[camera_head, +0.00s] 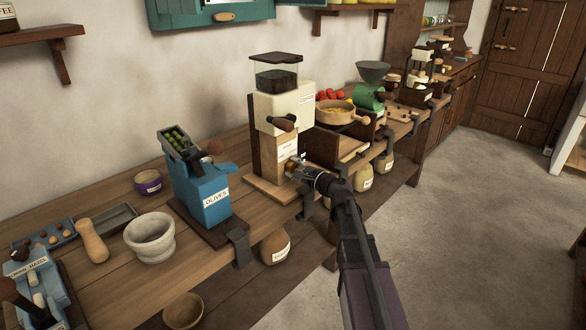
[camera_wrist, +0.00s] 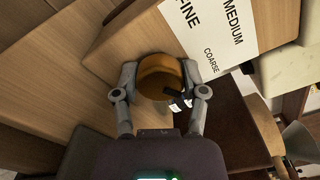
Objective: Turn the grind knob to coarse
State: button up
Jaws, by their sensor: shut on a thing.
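The coffee grinder (camera_head: 283,100) is a cream and wooden machine with a clear hopper, standing on the bench. Its grind knob (camera_wrist: 158,76) is a round, orange-brown knob low on the wooden front. A white card (camera_wrist: 235,25) beside the knob reads FINE, MEDIUM and COARSE, with COARSE nearest the knob. My gripper (camera_head: 297,170) is at the grinder's lower front. In the wrist view its two fingers (camera_wrist: 160,88) are closed on opposite sides of the knob. A small dark piece with white tips (camera_wrist: 180,100) shows at the knob's lower right; I cannot tell whether it is a pointer.
A blue olive machine (camera_head: 205,190) stands left of the grinder, with a white mortar (camera_head: 150,238) farther left. A pan (camera_head: 335,114) and a green mill (camera_head: 369,97) stand to the right. Clamps grip the bench's front edge. Open floor (camera_head: 470,220) lies at right.

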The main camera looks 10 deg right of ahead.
jog(key=shift+w, duration=0.1)
jog(key=o, duration=1.2)
jog(key=shift+c, duration=0.2)
jog(key=v, duration=1.2)
